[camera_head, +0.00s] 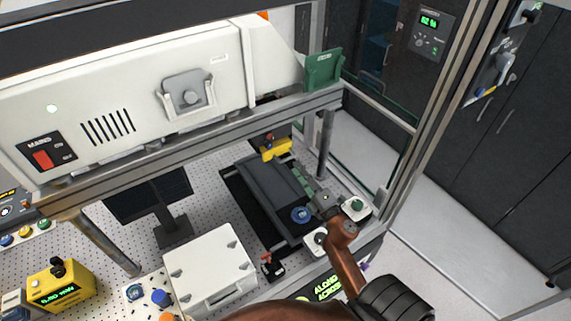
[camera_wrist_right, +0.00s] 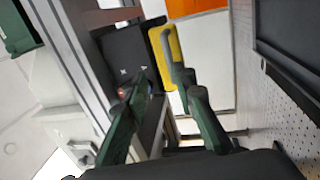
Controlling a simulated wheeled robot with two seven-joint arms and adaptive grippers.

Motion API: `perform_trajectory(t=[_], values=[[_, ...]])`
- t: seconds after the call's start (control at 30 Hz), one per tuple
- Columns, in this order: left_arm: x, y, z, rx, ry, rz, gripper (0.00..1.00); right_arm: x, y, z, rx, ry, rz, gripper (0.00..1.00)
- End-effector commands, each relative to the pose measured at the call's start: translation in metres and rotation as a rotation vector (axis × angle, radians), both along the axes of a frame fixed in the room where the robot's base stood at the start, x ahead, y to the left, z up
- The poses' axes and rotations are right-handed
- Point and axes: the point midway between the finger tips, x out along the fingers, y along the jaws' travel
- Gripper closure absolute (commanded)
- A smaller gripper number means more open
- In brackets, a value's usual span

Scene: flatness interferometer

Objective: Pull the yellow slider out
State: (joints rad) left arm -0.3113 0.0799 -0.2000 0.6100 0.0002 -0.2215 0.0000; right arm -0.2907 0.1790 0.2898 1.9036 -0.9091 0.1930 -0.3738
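The yellow slider (camera_head: 275,149) sits under the front rail of the large white instrument, at the far end of the dark stage. It also shows in the right wrist view as a yellow plate (camera_wrist_right: 173,58) in front of the fingertips. My right gripper (camera_head: 309,182) is low over the bench, short of the slider and nearer to me. In the right wrist view its green fingers (camera_wrist_right: 162,88) stand apart with nothing clearly held between them. I cannot tell the exact gap to the slider. My left gripper is not in view.
A dark stage (camera_head: 268,184) with a blue knob (camera_head: 301,214) lies beside the right gripper. A frame post (camera_head: 326,143) stands close to its right. A white box (camera_head: 211,264) and a yellow meter (camera_head: 60,284) stand at the front left of the perforated bench.

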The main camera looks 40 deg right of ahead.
Motion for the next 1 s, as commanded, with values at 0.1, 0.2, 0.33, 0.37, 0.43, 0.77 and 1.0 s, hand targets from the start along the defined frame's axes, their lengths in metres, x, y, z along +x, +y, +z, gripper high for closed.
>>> perform_trajectory(t=[0.1, 0.2, 0.33, 0.37, 0.43, 0.77, 1.0], values=[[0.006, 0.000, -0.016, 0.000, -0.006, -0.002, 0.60, -0.001, -0.001, -0.016, 0.000, 0.001, -0.002, 0.75], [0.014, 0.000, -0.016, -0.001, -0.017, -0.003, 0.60, 0.002, -0.001, -0.017, 0.000, 0.001, -0.001, 0.75], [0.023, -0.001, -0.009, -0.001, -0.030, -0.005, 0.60, 0.016, -0.002, -0.012, 0.000, -0.001, 0.000, 0.75], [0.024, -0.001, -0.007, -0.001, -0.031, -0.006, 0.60, 0.021, -0.002, -0.011, 0.000, -0.001, 0.000, 0.75], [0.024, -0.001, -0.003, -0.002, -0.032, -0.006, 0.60, 0.032, -0.003, -0.008, 0.000, -0.001, 0.001, 0.75], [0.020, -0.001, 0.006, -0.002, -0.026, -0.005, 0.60, 0.073, -0.007, -0.003, 0.000, 0.001, 0.001, 0.75], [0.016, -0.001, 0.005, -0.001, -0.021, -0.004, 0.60, 0.078, -0.008, -0.003, 0.000, 0.001, 0.002, 0.75]])
